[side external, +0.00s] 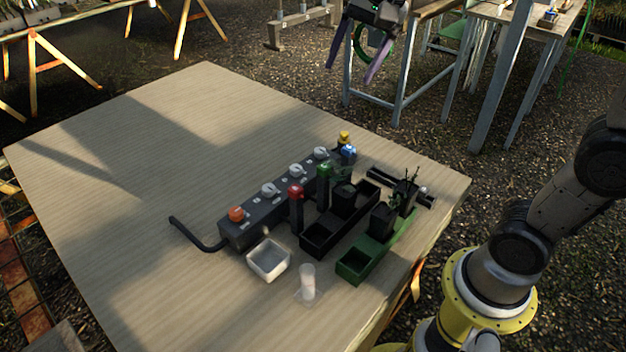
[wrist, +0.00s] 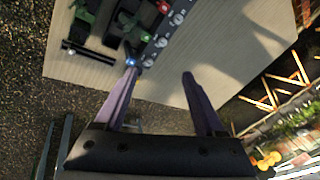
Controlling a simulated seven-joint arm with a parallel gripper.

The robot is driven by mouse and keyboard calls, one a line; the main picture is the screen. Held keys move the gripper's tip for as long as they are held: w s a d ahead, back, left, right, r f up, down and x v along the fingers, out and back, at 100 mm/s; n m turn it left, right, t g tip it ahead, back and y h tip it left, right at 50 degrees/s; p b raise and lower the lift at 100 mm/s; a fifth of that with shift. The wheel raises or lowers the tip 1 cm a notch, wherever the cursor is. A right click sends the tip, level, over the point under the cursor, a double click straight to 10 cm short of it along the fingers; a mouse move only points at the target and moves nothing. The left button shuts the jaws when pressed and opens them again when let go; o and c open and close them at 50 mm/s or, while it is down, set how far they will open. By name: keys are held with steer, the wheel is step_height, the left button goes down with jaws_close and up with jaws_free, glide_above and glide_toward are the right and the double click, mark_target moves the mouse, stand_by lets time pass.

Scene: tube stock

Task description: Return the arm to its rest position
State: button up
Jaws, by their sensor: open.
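My gripper (side external: 351,72) is high at the top of the side view, above and beyond the far edge of the table. Its two purple fingers are spread apart with nothing between them. The wrist view also shows my gripper (wrist: 158,72) open and empty, with the table below. The wooden table (side external: 130,150) carries a dark block (side external: 262,218) with several grey knobs and an orange knob (side external: 236,213). A red-topped post (side external: 296,195) and a green-topped post (side external: 324,172) stand beside it.
Black trays (side external: 318,240) and a green tray (side external: 354,262) hold dark pots, one with a small plant. A white box (side external: 269,259) and a pale cylinder (side external: 307,281) stand in front. A black bent pipe (side external: 196,236) sticks out left. The table's left half is clear.

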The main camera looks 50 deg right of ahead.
steer(key=s+f+n, duration=0.5)
steer(key=s+n, duration=0.1)
steer(key=s, duration=0.3)
steer(key=s+a+f+n+t, duration=0.1)
steer(key=s+f+n, duration=0.3)
steer(key=s, duration=0.5)
steer(key=shift+s+f+n, duration=0.4)
steer(key=shift+n, duration=0.7)
